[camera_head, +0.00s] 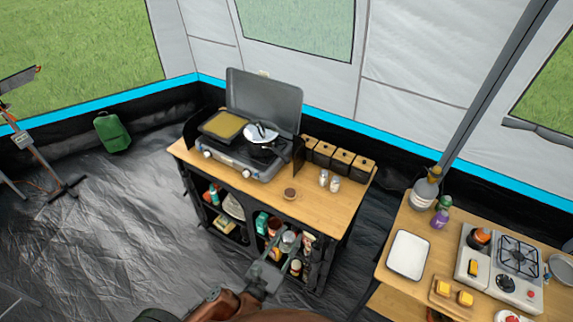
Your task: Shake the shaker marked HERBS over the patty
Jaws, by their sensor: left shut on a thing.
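Two small shakers with pale caps, one (323,178) and another (335,184), stand upright on the wooden counter at the right; their markings are too small to read. A small round brown thing, apparently the patty (290,194), lies on the counter to their left. My left gripper (284,248) reaches in from the bottom, in front of the counter's open shelves. It is shut on what looks like a small pale-topped shaker (288,238), largely hidden by the fingers and hard to tell from the shelf items behind; no label is readable. My right gripper is not in view.
A camp stove (240,158) with raised lid, griddle and pan stands on the counter's left. A second table at the right holds a white tray (408,254) and a burner (500,265). The counter's front is mostly clear.

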